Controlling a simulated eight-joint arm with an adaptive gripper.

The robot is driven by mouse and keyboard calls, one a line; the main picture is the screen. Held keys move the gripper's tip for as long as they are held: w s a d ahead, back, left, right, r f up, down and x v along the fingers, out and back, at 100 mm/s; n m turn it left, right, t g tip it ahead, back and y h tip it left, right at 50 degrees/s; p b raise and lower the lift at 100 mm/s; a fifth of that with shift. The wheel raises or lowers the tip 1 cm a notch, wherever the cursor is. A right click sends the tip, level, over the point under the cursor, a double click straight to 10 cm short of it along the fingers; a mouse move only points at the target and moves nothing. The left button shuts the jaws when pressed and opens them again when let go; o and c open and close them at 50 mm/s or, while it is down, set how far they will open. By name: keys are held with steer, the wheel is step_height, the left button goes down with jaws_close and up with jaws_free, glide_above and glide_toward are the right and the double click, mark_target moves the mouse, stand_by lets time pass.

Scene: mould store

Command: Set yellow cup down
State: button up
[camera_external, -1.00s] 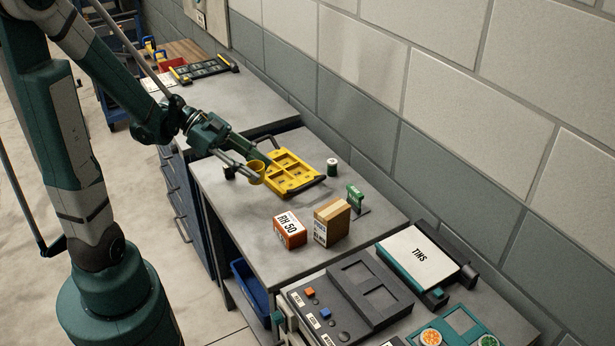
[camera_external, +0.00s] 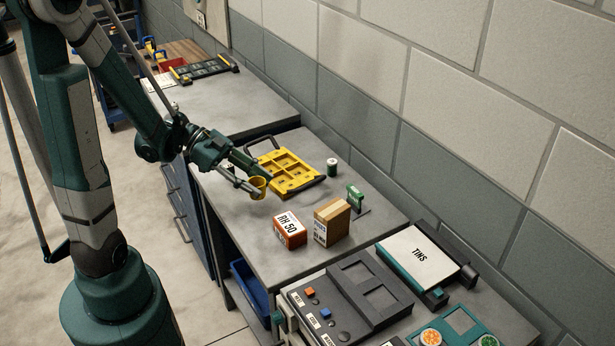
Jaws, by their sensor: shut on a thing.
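The small yellow cup (camera_external: 258,187) is upright at the end of my gripper (camera_external: 256,184), near the front left of the yellow tray. My gripper is shut on the cup. The cup is close to the grey bench top (camera_external: 235,220); I cannot tell whether its base touches it. The fingertips are small here and partly hidden by the cup.
The yellow compartment tray (camera_external: 291,174) with dark handles lies just behind the cup. Bench space in front is clear.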

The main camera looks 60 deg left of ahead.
steer(key=shift+f, duration=0.1)
steer(key=shift+f+b, duration=0.75)
steer(key=shift+f, duration=1.25)
steer(key=o, duration=0.9)
steer(key=shift+s+a+r, duration=0.35)
steer(key=shift+a+r, duration=0.05)
steer(key=shift+a, duration=0.1)
steer(key=shift+p+v, duration=1.3)
steer(key=shift+v, duration=4)
